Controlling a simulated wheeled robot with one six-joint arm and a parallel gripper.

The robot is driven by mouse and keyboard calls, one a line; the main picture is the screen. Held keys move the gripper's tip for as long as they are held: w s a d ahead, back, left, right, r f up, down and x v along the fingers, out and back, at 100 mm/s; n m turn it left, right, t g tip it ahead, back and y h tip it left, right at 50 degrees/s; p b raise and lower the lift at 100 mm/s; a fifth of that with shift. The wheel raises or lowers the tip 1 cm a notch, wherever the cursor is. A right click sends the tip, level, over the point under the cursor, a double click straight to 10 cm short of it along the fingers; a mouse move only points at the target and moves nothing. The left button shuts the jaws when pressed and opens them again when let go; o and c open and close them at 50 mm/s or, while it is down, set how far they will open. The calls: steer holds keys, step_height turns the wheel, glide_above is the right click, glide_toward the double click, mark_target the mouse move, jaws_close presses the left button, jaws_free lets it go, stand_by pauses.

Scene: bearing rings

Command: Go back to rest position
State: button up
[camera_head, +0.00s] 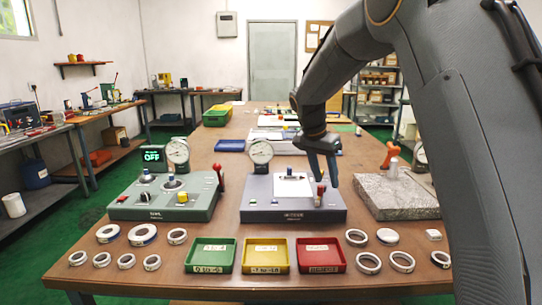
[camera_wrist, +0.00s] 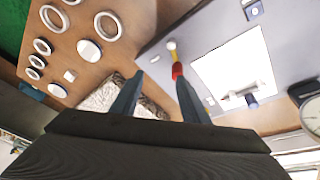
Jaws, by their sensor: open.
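My gripper (camera_head: 324,172) hangs above the right part of the middle grey gauge device (camera_head: 265,207), its jaws apart and nothing between them. In the wrist view my gripper (camera_wrist: 157,88) shows two separated fingers. A small lever with a red and yellow grip (camera_wrist: 176,68) on that device appears close to one finger; I cannot tell whether they touch. The device also carries a white plate (camera_wrist: 235,68) and a dial gauge (camera_head: 261,152). My arm comes in from the right side of the head view.
Green (camera_head: 211,255), yellow (camera_head: 265,256) and red (camera_head: 320,256) trays stand at the table's front. Several bearing rings (camera_head: 142,235) lie left and right of them. A green device (camera_head: 165,196) reading OFF stands left; a granite block (camera_head: 395,197) stands right.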

steer(key=s+f+n+y+p, duration=0.1)
steer(key=s+f+n, duration=0.1)
steer(key=s, duration=1)
steer(key=s+d+f+n+g+y+p, duration=0.1)
steer(key=s+f+n, duration=0.2)
steer(key=s, duration=0.9)
steer(key=s+d+f+n+y+p, duration=0.1)
steer(key=s+n, duration=0.3)
steer(key=s, duration=0.9)
steer(key=shift+d+f+n+g, duration=0.3)
steer(key=shift+f+g, duration=0.1)
steer(key=shift+f, duration=0.25)
